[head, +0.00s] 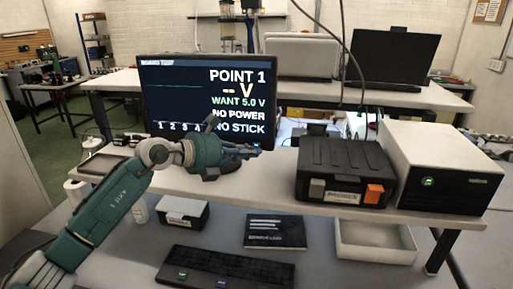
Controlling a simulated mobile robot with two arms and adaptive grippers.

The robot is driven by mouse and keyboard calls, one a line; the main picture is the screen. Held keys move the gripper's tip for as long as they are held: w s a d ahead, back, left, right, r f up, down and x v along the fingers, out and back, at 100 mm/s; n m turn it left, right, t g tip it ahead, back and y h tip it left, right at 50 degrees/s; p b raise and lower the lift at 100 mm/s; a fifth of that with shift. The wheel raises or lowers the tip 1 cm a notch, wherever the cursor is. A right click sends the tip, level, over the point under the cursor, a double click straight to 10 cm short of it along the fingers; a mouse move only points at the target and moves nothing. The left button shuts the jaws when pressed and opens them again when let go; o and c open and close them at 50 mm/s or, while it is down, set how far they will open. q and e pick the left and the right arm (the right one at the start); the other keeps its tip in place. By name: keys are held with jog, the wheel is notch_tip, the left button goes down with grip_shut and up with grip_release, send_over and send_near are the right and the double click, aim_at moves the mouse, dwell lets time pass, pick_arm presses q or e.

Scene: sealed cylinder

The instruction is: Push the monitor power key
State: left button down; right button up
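The black monitor (190,100) stands on the raised shelf. Its lit screen reads "POINT 1", "-- V", "WANT 5.0 V", "NO POWER" and "NO STICK", with a green line at left and small numbers along the bottom. My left gripper (240,151) is at the monitor's lower right edge, in front of the lower bezel. Dark finger parts point right; whether they are open or touch the bezel is unclear. A small bluish spot shows by the fingertips; I cannot tell if it is the power key. The gripper and wrist hide part of the lower bezel. My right gripper is out of view.
A black case (345,160) with grey and orange latches and a white-topped box (445,150) stand right of the monitor. Below are a small box (182,214), a dark booklet (275,231), a white tray (375,242) and a black strip (225,268).

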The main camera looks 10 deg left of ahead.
pick_arm(q)
jog(key=shift+w, duration=0.15)
dwell(0.4)
jog(key=shift+s, duration=0.85)
jog(key=shift+s, duration=3)
